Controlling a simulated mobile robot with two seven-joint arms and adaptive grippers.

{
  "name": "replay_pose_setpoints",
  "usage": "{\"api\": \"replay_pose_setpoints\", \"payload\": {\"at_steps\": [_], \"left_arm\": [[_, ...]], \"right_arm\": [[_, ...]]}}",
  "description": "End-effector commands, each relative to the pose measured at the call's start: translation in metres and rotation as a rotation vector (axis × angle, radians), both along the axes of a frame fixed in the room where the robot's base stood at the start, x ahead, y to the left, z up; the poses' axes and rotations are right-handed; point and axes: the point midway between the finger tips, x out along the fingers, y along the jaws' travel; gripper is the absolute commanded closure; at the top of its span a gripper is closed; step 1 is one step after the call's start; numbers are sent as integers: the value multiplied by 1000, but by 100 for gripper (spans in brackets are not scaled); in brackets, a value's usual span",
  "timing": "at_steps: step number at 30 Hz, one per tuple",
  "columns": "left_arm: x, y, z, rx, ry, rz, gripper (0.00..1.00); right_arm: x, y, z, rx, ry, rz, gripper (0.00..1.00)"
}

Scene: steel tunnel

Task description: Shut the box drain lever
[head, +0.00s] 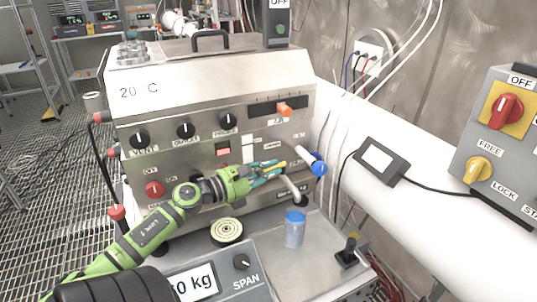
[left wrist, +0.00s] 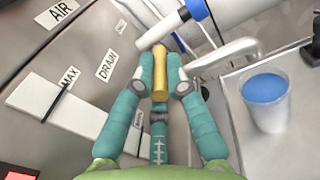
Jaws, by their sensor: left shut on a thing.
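The box (head: 215,95) is a steel cabinet with knobs and labels on its front. A yellow lever (left wrist: 160,72) sits beside the DRAIN label (left wrist: 107,66) in the left wrist view. In the head view the lever shows as a small yellow piece (head: 279,165) at the lower right of the box front. My left gripper (head: 270,173) has teal fingers, which are closed on the yellow lever from both sides in the left wrist view (left wrist: 160,87). The fingers hide part of the lever. My right gripper is not in view.
A blue-topped cup (head: 294,229) stands below on the steel shelf.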

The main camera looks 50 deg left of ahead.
Motion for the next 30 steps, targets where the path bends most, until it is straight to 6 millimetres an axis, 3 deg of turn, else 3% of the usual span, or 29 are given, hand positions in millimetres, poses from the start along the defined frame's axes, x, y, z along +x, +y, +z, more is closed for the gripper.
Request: {"api": "replay_pose_setpoints", "payload": {"at_steps": [7,8,9,22,30], "left_arm": [[1,1,3,2,-5,3,100],[1,1,3,2,-6,3,74],[1,1,3,2,-6,3,62],[-7,1,0,-1,0,2,62],[-58,10,-1,-2,0,6,62]], "right_arm": [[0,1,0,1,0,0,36],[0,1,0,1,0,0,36],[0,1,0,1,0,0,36],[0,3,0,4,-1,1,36],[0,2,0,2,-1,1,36]]}}
